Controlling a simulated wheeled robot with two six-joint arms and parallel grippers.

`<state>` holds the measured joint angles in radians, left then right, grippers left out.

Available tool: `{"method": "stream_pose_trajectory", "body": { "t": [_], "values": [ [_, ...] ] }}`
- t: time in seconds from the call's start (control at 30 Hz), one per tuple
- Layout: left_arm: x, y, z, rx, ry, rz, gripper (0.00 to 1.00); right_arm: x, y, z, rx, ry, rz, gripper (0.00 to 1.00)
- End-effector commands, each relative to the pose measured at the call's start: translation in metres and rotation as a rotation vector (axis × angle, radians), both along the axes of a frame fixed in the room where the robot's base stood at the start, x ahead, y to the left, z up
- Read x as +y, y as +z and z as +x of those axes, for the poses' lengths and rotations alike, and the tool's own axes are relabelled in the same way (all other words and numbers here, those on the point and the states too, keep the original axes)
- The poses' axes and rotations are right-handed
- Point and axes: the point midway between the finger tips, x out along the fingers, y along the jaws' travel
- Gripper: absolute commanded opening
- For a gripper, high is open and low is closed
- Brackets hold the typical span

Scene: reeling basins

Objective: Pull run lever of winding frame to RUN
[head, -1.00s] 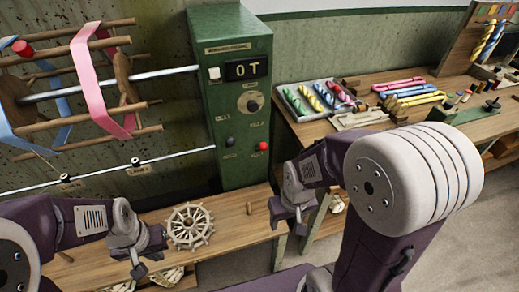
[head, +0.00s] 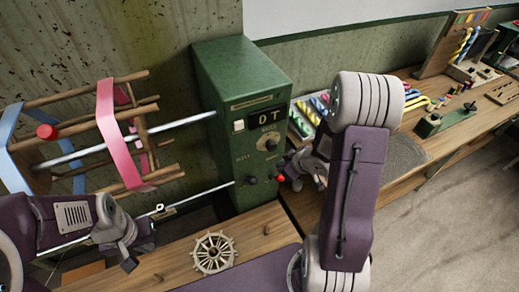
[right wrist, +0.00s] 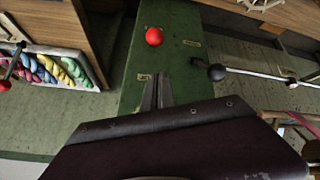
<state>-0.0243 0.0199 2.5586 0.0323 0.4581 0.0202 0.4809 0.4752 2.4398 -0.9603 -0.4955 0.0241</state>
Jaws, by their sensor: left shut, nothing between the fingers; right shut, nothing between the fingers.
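The winding frame's green control box (head: 245,125) stands at the middle of the head view. Low on its front are a black knob (head: 252,180) and a red knob (head: 281,179). The labels are too small to read, so I cannot tell the lever's setting. In the right wrist view the red knob (right wrist: 153,37) and black knob (right wrist: 217,72) lie beyond my fingers. My right gripper (head: 294,180) is shut and empty, close beside the red knob; its tips (right wrist: 157,92) look apart from both knobs. My left gripper (head: 130,262) is shut and empty above the bench, left of the spoked wheel.
A wooden reel with pink (head: 117,135) and blue bands stands left of the box. A spoked wheel (head: 213,253) lies on the front bench (head: 265,230). Coloured skeins (right wrist: 50,65) lie in a tray right of the box in the head view, partly behind my right arm.

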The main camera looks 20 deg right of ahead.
Motion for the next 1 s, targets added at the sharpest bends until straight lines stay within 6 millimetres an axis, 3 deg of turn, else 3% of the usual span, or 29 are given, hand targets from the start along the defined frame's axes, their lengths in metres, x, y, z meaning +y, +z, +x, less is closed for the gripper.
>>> {"method": "stream_pose_trajectory", "body": {
  "t": [0.07,0.47,0.67,1.0],
  "values": [
    [0.000,0.013,0.000,0.001,0.000,0.000,0.00,0.002,0.011,0.001,-0.023,0.033,0.023,0.00],
    [0.000,0.009,-0.001,0.002,0.000,0.000,0.00,0.005,0.007,0.003,-0.037,0.057,0.035,0.00],
    [0.000,0.002,-0.001,0.001,0.000,0.000,0.00,0.011,-0.017,0.020,-0.035,0.057,0.036,0.00],
    [0.000,0.002,-0.001,0.001,0.000,0.000,0.00,0.025,-0.072,0.064,-0.034,0.058,0.035,0.00]
  ]
}}
